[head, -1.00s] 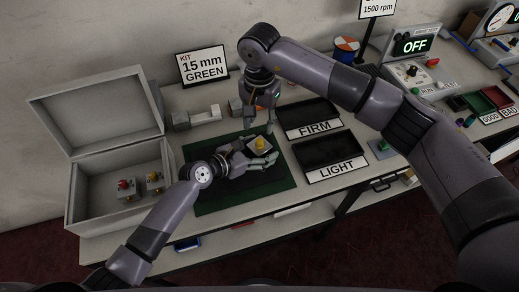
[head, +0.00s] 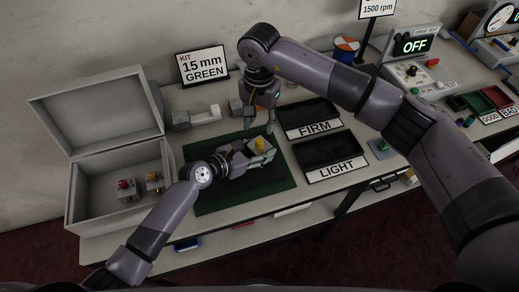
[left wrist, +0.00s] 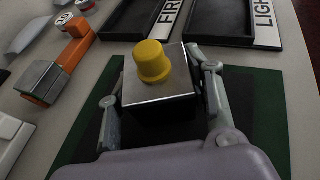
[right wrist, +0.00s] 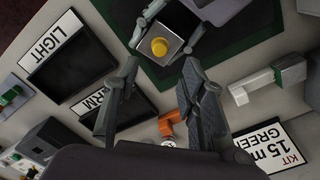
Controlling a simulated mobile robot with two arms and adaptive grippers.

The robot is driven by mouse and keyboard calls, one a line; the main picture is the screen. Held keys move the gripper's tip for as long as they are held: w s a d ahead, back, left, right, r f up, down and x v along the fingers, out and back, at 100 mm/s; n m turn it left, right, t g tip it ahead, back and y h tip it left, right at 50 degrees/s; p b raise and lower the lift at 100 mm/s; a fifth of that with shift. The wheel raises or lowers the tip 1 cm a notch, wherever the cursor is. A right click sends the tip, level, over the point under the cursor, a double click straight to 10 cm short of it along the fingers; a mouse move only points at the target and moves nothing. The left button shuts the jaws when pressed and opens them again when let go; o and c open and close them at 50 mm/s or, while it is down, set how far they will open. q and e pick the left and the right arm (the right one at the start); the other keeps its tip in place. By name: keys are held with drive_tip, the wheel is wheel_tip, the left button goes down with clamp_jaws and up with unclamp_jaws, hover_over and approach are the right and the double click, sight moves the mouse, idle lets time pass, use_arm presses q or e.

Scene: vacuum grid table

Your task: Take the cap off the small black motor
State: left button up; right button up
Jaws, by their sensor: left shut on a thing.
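The small motor (left wrist: 160,98) has a dark body, a silver top and a yellow cap (left wrist: 154,62) on top. It is upright above the green-edged dark mat (head: 205,205). My left gripper (head: 258,154) is shut on the motor, with one finger on each side of its body in the left wrist view. My right gripper (right wrist: 160,72) is open and empty. In the head view it points down close to the motor, and its fingers are apart from the yellow cap in the right wrist view (right wrist: 159,47).
FIRM (head: 308,114) and LIGHT (head: 325,150) trays lie right of the mat. An open grey case (head: 85,205) with small capped parts stands left. A "15 mm GREEN" sign (head: 202,65) and a grey gauge-like piece (head: 195,117) are behind. An orange piece (left wrist: 62,66) lies beyond the mat.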

sight(259, 140)
use_arm(q)
clamp_jaws()
use_arm(e)
drive_tip(key=shift+c, duration=1.2)
wheel_tip(259, 140, up, 4)
drive_tip(key=m, duration=1.3)
wheel_tip(259, 140, down, 12)
drive_tip(key=shift+r, duration=0.1)
drive_tip(key=shift+c, duration=0.3)
clamp_jaws()
